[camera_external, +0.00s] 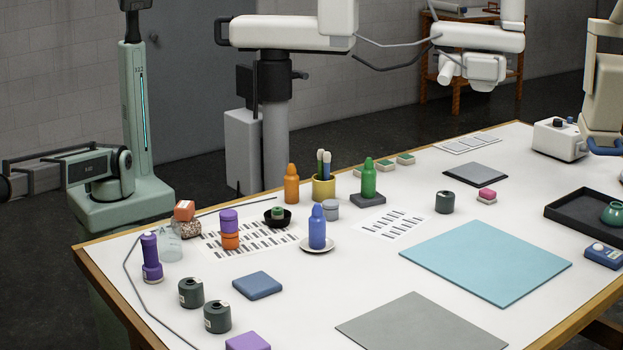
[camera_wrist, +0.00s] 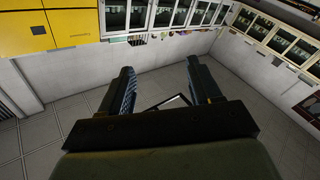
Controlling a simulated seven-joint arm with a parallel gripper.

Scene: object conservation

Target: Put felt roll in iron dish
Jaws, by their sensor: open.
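A small black round dish (camera_external: 286,222), which looks like the iron dish, stands on the printed sheet at the left middle of the table. A short green cylinder (camera_external: 278,211) sits in it. I cannot tell for sure which piece is the felt roll; roll-like pieces include a purple one (camera_external: 229,216) stacked on an orange one (camera_external: 230,241), and dark grey-green cylinders (camera_external: 191,292) near the front left. My gripper (camera_wrist: 158,82) is open and empty in the wrist view, facing the room's walls, with no table in sight. I cannot make out its fingers in the external view.
A blue bottle (camera_external: 317,230) on a white saucer stands right of the black dish. An orange bottle (camera_external: 291,185) and a yellow cup (camera_external: 323,188) stand behind. A black tray (camera_external: 565,217) is at the right. The blue mat (camera_external: 487,260) and grey mat (camera_external: 420,325) are bare.

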